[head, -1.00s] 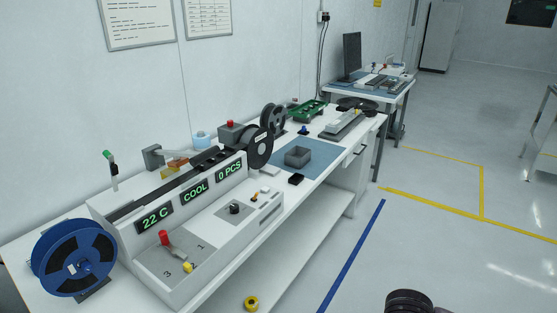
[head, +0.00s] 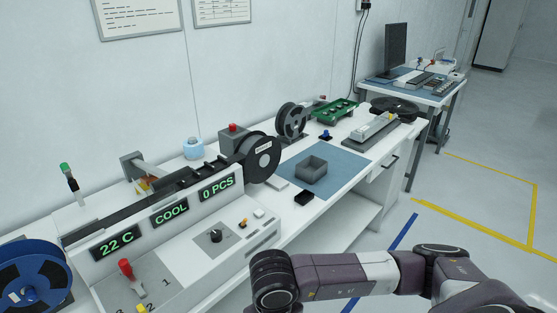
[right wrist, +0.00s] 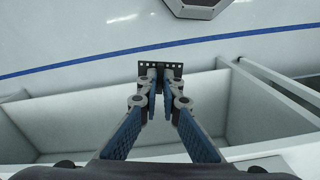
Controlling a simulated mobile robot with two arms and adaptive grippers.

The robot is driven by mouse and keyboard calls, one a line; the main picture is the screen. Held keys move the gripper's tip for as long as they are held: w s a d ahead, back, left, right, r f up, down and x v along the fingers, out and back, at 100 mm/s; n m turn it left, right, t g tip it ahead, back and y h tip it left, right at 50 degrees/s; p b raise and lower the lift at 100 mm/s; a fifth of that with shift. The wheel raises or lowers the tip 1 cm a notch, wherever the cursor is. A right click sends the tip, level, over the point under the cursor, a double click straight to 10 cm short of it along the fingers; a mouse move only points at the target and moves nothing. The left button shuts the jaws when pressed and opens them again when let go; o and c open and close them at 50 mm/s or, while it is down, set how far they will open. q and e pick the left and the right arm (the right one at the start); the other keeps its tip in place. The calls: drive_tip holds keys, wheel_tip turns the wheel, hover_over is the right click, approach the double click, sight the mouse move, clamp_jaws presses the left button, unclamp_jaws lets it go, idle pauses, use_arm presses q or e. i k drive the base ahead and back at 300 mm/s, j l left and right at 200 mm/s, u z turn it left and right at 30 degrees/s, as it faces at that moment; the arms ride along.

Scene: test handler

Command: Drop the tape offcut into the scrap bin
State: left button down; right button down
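My right gripper (right wrist: 161,80) is shut on a short dark strip with a row of small holes, the tape offcut (right wrist: 146,66), held across the fingertips. In the head view my right arm reaches in from the lower right in front of the bench, and its fingers are hidden there. A small grey open-topped box (head: 325,176) stands on the blue mat; I cannot tell whether it is the scrap bin. My left gripper is not in view.
Below the gripper are pale walls or panels (right wrist: 265,100) I cannot identify, with a blue floor line (right wrist: 90,61) beyond. The bench holds the white machine (head: 195,243), a blue reel (head: 32,278) and a dark reel (head: 262,160). Floor at the right is clear.

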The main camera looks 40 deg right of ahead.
sight(314, 178)
drive_tip(key=i+l+u, duration=0.15)
drive_tip(key=l, duration=0.95)
drive_tip(key=l+u, duration=0.1)
drive_tip(key=l, duration=0.95)
